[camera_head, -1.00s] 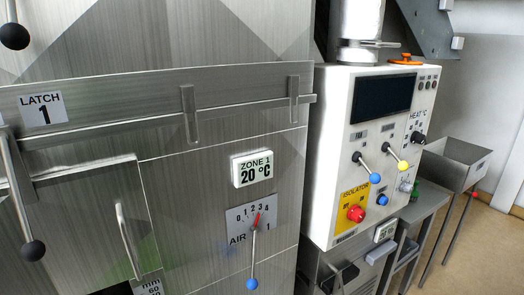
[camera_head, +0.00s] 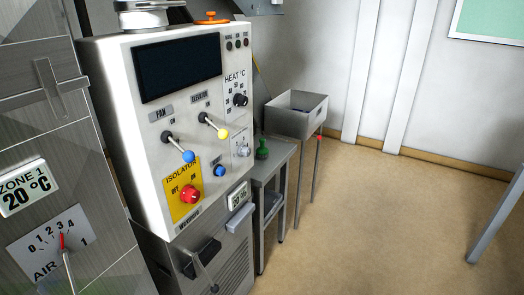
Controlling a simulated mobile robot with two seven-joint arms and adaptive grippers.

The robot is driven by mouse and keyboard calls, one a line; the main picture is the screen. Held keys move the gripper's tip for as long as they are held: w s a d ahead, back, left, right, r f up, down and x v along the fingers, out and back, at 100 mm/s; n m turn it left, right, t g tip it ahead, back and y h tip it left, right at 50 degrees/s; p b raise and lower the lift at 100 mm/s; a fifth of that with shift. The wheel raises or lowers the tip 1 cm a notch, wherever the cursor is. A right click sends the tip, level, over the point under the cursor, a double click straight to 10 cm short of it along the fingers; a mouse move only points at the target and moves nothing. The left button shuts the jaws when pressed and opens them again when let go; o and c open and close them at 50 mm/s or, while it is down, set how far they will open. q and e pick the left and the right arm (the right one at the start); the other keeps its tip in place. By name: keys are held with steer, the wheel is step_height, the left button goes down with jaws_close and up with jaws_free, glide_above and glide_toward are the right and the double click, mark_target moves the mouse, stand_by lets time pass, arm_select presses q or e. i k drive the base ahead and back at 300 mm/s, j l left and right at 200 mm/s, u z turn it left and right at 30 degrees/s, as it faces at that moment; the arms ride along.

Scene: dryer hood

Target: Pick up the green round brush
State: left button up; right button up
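A small green object (camera_head: 262,149), which looks like the green round brush, stands upright on a narrow grey metal stand (camera_head: 275,160). The stand is just right of the white control cabinet. It is too small to make out its bristles. Neither of my grippers shows in the head view.
The white control cabinet (camera_head: 150,110) has levers, a red isolator knob and a dark screen. A grey open bin (camera_head: 296,114) on legs stands behind the stand. Open tan floor (camera_head: 370,215) lies to the right. A grey table leg (camera_head: 497,217) shows at the right edge.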

mark_target(262, 152)
steer(key=i+l+u, duration=0.2)
steer(key=u, duration=0.2)
steer(key=i+l+u, duration=0.75)
steer(key=k+j, duration=0.1)
